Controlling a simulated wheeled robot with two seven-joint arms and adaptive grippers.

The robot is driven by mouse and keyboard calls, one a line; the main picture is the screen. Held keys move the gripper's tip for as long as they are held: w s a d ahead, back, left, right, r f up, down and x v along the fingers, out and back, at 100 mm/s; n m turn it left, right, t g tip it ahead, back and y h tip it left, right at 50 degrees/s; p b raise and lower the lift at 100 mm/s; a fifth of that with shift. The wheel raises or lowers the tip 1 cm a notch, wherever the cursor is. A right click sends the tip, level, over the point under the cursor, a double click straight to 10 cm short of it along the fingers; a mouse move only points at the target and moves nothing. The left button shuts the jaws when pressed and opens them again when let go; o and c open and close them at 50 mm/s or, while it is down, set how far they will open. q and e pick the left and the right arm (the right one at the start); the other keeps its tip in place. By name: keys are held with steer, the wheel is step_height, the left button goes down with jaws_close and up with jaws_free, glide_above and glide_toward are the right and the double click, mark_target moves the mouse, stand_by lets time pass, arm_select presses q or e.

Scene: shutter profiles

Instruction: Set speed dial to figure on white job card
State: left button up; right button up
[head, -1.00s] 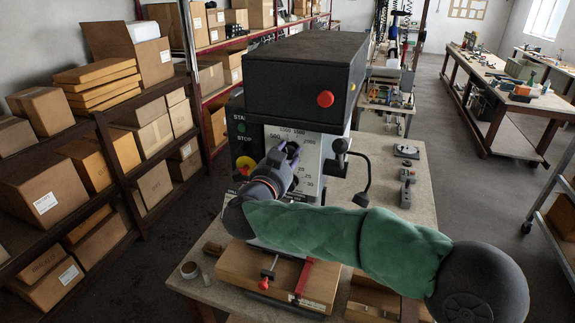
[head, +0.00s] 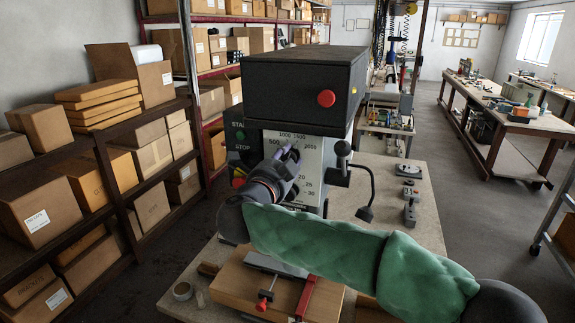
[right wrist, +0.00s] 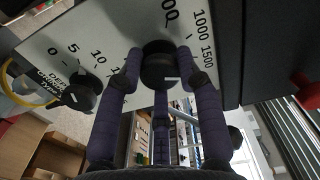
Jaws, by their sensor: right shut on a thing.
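The speed dial (right wrist: 158,58) is a round black knob on the machine's pale front panel (head: 309,154). In the right wrist view its short white pointer line lies on the lower right of its face. I cannot make out a white job card. My left gripper is not in view.
A second black knob (right wrist: 80,95) with a 0, 5, 10 scale sits beside the dial. A red button (head: 326,98) is on the machine's dark head. A black lever (head: 341,160) stands close right of my gripper. Cardboard boxes fill the shelves at left.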

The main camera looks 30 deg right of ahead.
steer(key=shift+w+a+f, duration=0.1)
steer(key=shift+a+f, duration=0.05)
steer(key=shift+f, duration=0.15)
steer(key=o, duration=1)
steer(key=shift+o, duration=0.7)
steer(key=shift+w+r, duration=0.1)
steer(key=shift+r, duration=0.1)
steer(key=shift+s, duration=0.2)
steer(key=v, duration=1.2)
steer(key=shift+w, duration=0.1)
